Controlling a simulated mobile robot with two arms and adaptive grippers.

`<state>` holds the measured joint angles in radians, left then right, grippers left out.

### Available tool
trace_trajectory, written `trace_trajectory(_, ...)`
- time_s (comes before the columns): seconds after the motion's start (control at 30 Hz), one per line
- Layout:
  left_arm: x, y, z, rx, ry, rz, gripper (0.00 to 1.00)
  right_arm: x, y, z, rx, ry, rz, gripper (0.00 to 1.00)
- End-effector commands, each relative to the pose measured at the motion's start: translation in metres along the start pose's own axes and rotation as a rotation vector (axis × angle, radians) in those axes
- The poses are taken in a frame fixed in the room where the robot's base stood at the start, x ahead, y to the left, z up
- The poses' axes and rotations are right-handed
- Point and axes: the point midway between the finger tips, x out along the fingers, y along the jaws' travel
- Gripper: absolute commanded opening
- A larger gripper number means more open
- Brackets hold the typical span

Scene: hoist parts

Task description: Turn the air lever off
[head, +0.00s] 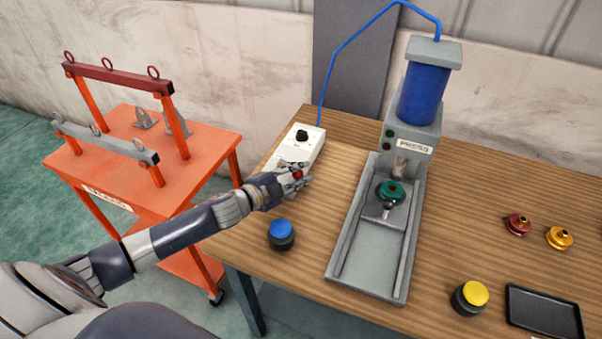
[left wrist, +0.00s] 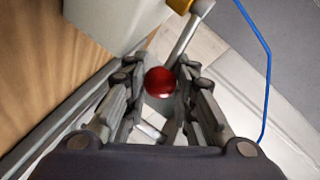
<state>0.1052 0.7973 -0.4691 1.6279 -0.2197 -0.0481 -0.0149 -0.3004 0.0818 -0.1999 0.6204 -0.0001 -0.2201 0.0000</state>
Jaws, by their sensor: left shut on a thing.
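The air lever has a red ball knob (head: 298,174) on a thin metal rod, at the near end of a white control box (head: 309,144) on the table. In the left wrist view the red knob (left wrist: 160,81) sits between my left gripper's fingers, and its rod (left wrist: 188,38) runs up to a yellow part on the box. My left gripper (head: 293,178) is closed around the lever at the knob. The fingers hide part of the lever and the box's near end in the head view. My right gripper is not in view.
A press (head: 395,200) with a green part stands right of the box. A blue button (head: 281,230) and a yellow button (head: 472,294) stand near the front edge. A black tray (head: 544,312) lies at right. An orange cart (head: 190,160) stands left. A blue hose (head: 345,43) runs above.

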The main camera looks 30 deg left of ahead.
Motion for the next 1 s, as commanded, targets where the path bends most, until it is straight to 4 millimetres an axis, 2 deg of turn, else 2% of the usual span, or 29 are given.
trace_trajectory(0.1,0.000,0.002,0.001,-0.002,-0.003,0.003,0.00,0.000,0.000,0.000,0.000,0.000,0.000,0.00)
trace_trajectory(0.13,0.000,0.002,0.001,-0.003,-0.003,0.003,0.26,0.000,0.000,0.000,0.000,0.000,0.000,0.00)
trace_trajectory(0.2,0.000,0.002,0.001,-0.002,-0.003,0.003,0.42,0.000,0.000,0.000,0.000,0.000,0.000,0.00)
trace_trajectory(0.23,0.000,0.002,0.001,-0.002,-0.003,0.002,0.46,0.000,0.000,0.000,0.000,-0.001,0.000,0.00)
trace_trajectory(0.67,-0.005,0.002,0.001,-0.001,-0.003,0.002,0.46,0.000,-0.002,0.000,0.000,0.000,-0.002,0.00)
trace_trajectory(1.0,-0.051,0.003,0.001,-0.001,-0.004,0.005,0.46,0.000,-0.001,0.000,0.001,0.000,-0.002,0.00)
